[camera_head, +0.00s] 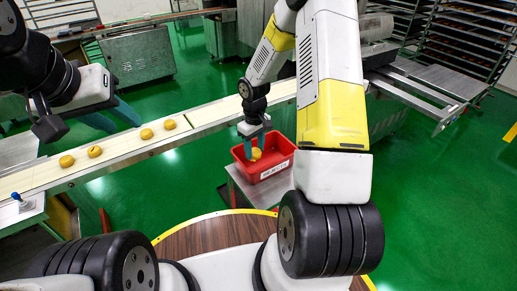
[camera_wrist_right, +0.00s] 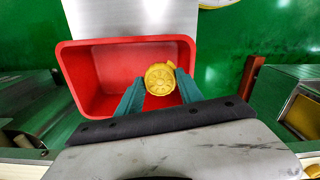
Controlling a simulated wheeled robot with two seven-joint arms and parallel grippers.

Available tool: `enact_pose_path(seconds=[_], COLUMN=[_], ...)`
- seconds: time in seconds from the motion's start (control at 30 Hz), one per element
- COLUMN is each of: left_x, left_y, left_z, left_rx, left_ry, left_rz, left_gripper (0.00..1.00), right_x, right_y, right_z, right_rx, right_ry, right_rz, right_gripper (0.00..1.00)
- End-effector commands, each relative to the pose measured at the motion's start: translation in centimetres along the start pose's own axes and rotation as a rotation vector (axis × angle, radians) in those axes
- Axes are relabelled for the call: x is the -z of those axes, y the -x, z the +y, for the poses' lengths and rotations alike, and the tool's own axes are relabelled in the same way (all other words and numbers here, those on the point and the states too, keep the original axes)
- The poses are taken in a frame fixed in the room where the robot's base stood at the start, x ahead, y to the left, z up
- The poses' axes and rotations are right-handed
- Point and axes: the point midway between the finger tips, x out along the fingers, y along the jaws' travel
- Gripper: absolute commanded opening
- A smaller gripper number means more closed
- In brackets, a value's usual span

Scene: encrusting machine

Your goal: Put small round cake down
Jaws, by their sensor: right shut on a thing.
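My right gripper (camera_head: 254,147) is shut on a small round yellow cake (camera_head: 256,154). It holds the cake over the red bin (camera_head: 284,160), between the bin's walls as seen from above. In the right wrist view the cake (camera_wrist_right: 160,78) sits between the teal fingertips (camera_wrist_right: 160,92), with a pattern on its top, and the red bin (camera_wrist_right: 88,75) lies around it. I cannot tell whether the cake touches the bin floor. My left gripper (camera_head: 112,118) is open and empty above the conveyor at the left.
Several similar cakes (camera_head: 95,151) lie on the white conveyor belt (camera_head: 120,147) to the left of the bin. The bin stands on a grey stand (camera_head: 249,195). Racks of trays (camera_head: 465,40) stand at the back right. Green floor is clear on the right.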

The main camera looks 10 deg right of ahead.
Motion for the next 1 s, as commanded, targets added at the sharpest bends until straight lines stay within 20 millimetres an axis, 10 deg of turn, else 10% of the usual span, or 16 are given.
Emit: enact_pose_path(seconds=[0.63, 1.0], left_x=[0.0, 0.0], left_y=[0.0, 0.0], left_z=[0.0, 0.0], left_rx=[0.000, 0.000], left_ry=[0.000, 0.000], left_rz=[0.000, 0.000], left_gripper=[0.36, 0.36], right_x=[0.0, 0.0], right_y=[-9.1, -9.8], right_z=[0.0, 0.0], right_rx=[0.002, 0.001], right_ry=[0.020, 0.019], right_rz=[-0.004, 0.000], right_gripper=[0.04, 0.04])
